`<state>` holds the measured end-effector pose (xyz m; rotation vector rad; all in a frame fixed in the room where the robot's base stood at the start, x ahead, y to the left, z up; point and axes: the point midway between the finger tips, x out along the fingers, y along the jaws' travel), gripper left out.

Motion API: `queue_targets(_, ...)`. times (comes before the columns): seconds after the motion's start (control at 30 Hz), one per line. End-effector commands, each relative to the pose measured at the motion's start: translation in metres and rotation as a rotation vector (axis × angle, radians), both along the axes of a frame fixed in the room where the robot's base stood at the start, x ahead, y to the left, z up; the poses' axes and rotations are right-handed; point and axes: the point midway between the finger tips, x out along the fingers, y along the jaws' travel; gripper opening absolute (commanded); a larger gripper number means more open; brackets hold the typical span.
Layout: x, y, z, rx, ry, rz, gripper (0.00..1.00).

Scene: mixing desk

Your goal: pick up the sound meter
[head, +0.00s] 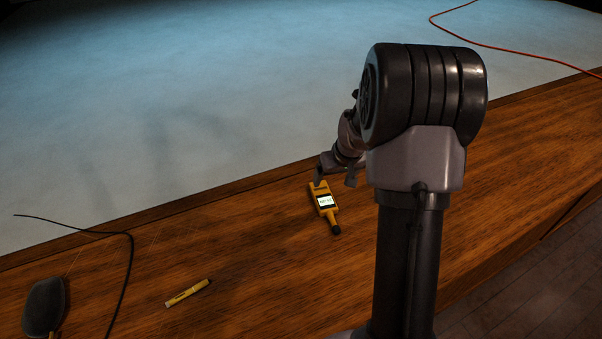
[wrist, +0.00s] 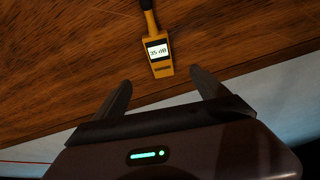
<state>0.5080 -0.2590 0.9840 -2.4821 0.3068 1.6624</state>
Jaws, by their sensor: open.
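The sound meter (head: 323,202) is a small yellow handheld device with a lit white display and a dark tip, lying on the wooden desk. In the wrist view the sound meter (wrist: 157,52) lies at the top middle, its display reading about 35 dB. My gripper (wrist: 164,88) is open, its two dark fingers spread apart, with the meter beyond the fingertips and nothing between them. In the head view my gripper (head: 334,177) is by the meter's far end, partly hidden by my arm.
A yellow marker-like stick (head: 187,293) lies on the desk at the lower left. A dark rounded object (head: 44,306) and a thin black cable (head: 131,262) are farther left. An orange cable (head: 470,42) crosses the pale surface (head: 200,100) behind. The wood around the meter is clear.

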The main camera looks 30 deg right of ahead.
Motion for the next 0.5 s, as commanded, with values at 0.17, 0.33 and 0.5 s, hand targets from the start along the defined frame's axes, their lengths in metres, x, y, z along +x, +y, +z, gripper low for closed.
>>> queue_targets(0.17,0.013,-0.004,-0.041,0.001,0.004,0.0,0.84)
queue_targets(0.33,0.032,-0.009,-0.088,0.002,0.003,0.0,0.84)
queue_targets(0.5,0.043,-0.011,-0.112,0.0,0.002,0.0,0.84)
